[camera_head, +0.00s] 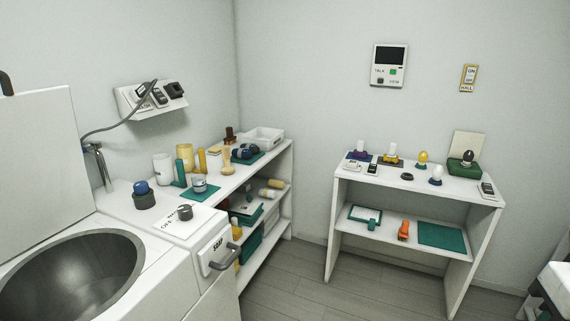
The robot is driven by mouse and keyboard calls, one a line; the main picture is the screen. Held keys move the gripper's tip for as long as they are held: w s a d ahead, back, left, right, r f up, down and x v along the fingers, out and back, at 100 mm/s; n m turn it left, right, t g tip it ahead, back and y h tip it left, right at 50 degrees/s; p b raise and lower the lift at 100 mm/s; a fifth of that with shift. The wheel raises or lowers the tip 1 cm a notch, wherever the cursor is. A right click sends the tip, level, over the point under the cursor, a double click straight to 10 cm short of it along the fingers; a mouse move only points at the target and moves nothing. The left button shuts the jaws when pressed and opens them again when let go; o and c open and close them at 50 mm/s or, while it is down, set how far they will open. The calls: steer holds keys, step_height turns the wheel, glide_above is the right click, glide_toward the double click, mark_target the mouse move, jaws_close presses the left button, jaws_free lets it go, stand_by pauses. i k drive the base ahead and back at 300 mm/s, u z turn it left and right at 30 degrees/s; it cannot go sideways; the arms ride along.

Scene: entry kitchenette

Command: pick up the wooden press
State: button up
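I cannot tell for certain which object is the wooden press. A small dark-brown block-like object (230,135) stands at the back of the left counter shelf, against the wall and left of a white tray. A tan, wood-coloured upright piece (227,160) with a narrow top and wider base stands nearer, among cups and cylinders on the same top. Both are small in the view. My gripper is not in view.
The shelf top (214,190) is crowded with a yellow cup (185,157), white cup (162,168), green cylinder (180,172) and white tray (263,138). A sink basin (75,277) is at left. A white table (420,184) stands right; grey floor (290,275) between is clear.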

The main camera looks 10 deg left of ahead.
mark_target(227, 169)
steer(key=z, duration=0.4)
steer(key=i, duration=2.3)
steer(key=u, duration=1)
steer(key=i, duration=0.8)
steer(key=u, duration=1.35)
steer(key=i, duration=0.3)
steer(key=u, duration=0.2)
